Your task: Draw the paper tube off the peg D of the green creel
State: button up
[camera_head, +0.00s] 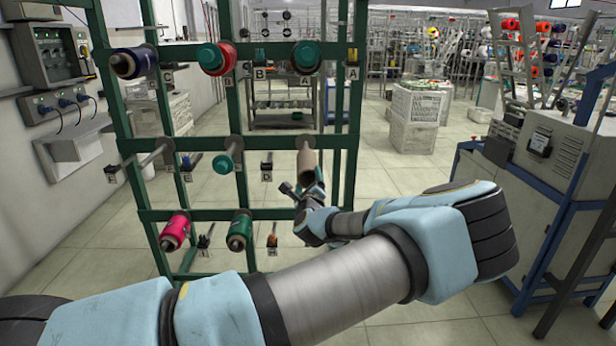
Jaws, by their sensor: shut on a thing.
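The brown paper tube (308,163) is at the right side of the middle row of the green creel (240,142), its near end toward me. My gripper (309,186) is at the tube's lower side and shut on it. The plate marked D (266,178) hangs from the middle rail just left of the tube. The peg D itself is hidden by the tube, so I cannot tell how much of it is inside. My arm reaches in from the lower left and bends back at the right.
Blue (128,62), red-and-teal (215,57) and teal (305,56) bobbins sit on the top row. Pink (175,231) and green (240,229) bobbins sit on the bottom row. A grey machine with a blue frame (545,160) stands at right. Floor between is clear.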

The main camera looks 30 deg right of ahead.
jog(key=shift+v, duration=1.15)
jog(key=v, duration=0.9)
jog(key=shift+s+a, duration=0.15)
jog(key=shift+s, duration=0.1)
